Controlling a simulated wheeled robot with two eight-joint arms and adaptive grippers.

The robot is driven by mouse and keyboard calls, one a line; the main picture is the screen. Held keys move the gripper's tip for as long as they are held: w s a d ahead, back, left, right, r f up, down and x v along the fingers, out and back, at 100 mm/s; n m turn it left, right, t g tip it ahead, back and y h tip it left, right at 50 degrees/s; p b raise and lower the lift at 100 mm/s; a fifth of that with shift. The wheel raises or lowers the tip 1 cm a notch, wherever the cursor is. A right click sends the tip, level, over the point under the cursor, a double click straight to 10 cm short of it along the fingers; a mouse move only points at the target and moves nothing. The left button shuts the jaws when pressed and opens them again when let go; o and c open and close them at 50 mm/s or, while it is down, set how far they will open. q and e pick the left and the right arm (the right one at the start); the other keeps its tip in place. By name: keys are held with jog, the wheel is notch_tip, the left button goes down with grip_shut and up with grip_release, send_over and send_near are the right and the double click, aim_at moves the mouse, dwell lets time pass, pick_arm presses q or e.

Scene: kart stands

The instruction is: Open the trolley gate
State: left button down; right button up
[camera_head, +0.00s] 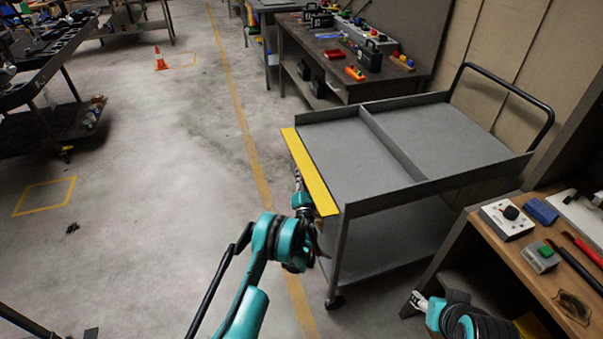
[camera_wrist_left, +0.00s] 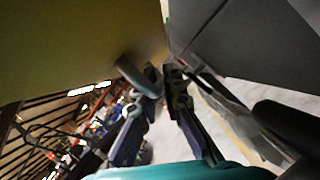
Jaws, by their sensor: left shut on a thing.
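The grey trolley (camera_head: 365,155) stands at centre right. In the left wrist view the yellow gate (camera_wrist_left: 75,45) fills the upper left, and a short grey handle (camera_wrist_left: 137,76) shows beside the fingers. The left gripper (camera_wrist_left: 168,78) is shut on this handle; the exact contact is dim. My right gripper (camera_head: 419,300) is low at the right, its jaws unclear.
A wooden workbench (camera_head: 483,235) with a control box (camera_head: 507,218) and tools stands close at the right. A dark table (camera_head: 335,72) with toolboxes is behind the trolley. The floor (camera_head: 150,190) left of the gate is open. An orange cone (camera_head: 160,60) stands far off.

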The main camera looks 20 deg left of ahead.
pick_arm(q)
jog(key=c, duration=1.9)
grip_release()
